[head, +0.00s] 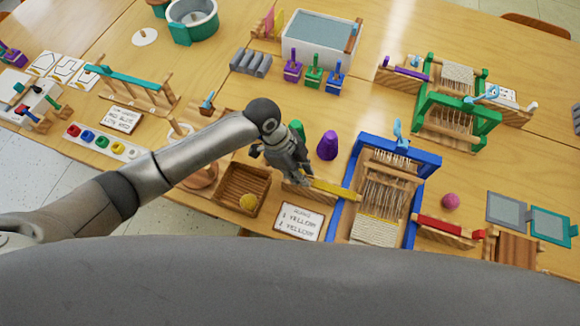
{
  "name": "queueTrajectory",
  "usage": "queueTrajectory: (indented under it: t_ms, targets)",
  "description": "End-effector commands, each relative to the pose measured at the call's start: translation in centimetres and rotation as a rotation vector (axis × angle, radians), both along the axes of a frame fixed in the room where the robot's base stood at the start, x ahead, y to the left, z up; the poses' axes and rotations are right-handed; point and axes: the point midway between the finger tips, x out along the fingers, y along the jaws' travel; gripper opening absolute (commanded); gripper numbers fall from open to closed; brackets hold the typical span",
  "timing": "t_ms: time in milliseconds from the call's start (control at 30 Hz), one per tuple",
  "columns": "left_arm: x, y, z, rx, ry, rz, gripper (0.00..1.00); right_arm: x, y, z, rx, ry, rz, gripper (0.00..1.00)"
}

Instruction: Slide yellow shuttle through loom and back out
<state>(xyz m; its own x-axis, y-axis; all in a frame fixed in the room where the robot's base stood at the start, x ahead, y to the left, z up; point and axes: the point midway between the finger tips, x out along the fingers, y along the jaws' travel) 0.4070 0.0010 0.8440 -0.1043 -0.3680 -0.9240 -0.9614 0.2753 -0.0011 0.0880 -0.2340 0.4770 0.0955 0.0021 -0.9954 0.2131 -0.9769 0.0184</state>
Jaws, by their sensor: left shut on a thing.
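The yellow shuttle (332,188) lies on a wooden rest at the left side of the blue-framed loom (424,163). Its right end reaches the loom's left frame post. The loom holds pale warp threads and a woven strip at its near end. My left gripper (300,179) is shut on the left end of the yellow shuttle and hides that end. My right gripper is not in view.
A red shuttle (440,227) rests right of the loom, near a pink ball (450,201). Purple (327,146) and green cones stand behind my gripper. A green loom (462,118) stands farther back.

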Motion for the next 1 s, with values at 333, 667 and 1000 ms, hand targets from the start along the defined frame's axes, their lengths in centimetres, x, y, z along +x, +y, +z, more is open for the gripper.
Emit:
queueTrajectory:
  t_ms: [333, 667, 1000]
  targets:
    - [-2.8, -9.3, 0.0, -0.003, 0.003, -0.004, 0.0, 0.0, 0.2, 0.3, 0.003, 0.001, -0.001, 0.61]
    - [-3.3, -11.0, 0.0, -0.003, 0.001, -0.001, 0.0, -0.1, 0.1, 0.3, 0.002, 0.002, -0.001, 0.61]
    - [-3.3, -11.0, 0.0, -0.004, 0.001, -0.002, 0.41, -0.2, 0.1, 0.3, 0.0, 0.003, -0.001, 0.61]
